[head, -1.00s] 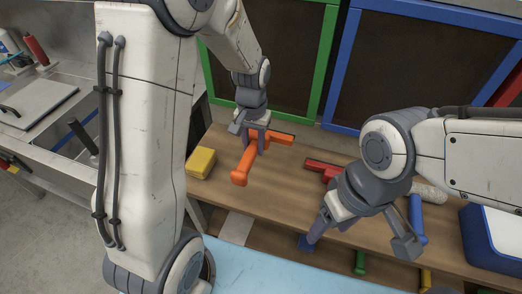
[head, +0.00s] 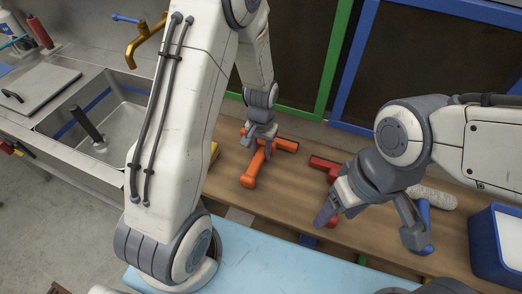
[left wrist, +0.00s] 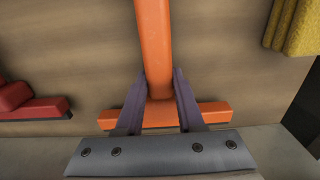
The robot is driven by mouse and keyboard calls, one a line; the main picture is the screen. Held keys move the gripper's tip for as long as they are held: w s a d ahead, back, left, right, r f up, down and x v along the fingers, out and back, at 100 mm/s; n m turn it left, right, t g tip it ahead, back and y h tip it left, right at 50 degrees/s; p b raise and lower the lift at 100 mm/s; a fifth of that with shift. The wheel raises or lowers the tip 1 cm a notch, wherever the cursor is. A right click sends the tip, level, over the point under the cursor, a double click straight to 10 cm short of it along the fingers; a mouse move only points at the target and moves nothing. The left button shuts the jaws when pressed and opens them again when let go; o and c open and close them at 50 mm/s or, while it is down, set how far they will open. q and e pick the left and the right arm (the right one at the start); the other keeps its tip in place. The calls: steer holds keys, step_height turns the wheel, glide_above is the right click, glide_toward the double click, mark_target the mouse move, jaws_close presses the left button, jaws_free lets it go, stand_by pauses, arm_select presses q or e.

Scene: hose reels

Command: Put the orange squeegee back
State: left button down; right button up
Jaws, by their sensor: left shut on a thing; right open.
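The orange squeegee (head: 250,176) is over the wooden bench at the centre of the head view, its handle toward me and its crossbar toward the back. My left gripper (head: 260,142) is shut on the squeegee's handle close to the crossbar. In the left wrist view the orange handle (left wrist: 154,50) runs up between the two fingers, and the crossbar (left wrist: 205,115) shows behind them. Whether the squeegee touches the bench I cannot tell. My right gripper (head: 365,222) is open over the right part of the bench, with no object visible between its fingers.
A red squeegee (head: 322,164) lies right of the orange one, partly behind my right gripper. A blue tool (head: 424,212), a pale roller (head: 434,197) and a blue-and-white bin (head: 483,245) are further right. A sink (head: 112,120) is at left.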

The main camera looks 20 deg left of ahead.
mark_target(262, 150)
arm_select(q)
steer(key=shift+f, duration=0.15)
steer(key=c, duration=0.5)
jaws_free()
step_height(262, 150, up, 12)
steer(key=s+d+r+m, duration=0.2)
steer(key=s+d, duration=0.2)
steer(key=s, duration=0.3)
steer(key=s+d+r+m, duration=0.2)
steer(key=s+d+r, duration=0.1)
steer(key=s, duration=0.4)
steer(key=s+d+r+m+h, duration=0.1)
steer(key=s+d+r+m, duration=0.1)
steer(key=s+d, duration=0.3)
steer(key=shift+s+d+r+m, duration=0.15)
steer(key=shift+s+m, duration=0.35)
steer(key=shift+s, duration=0.8)
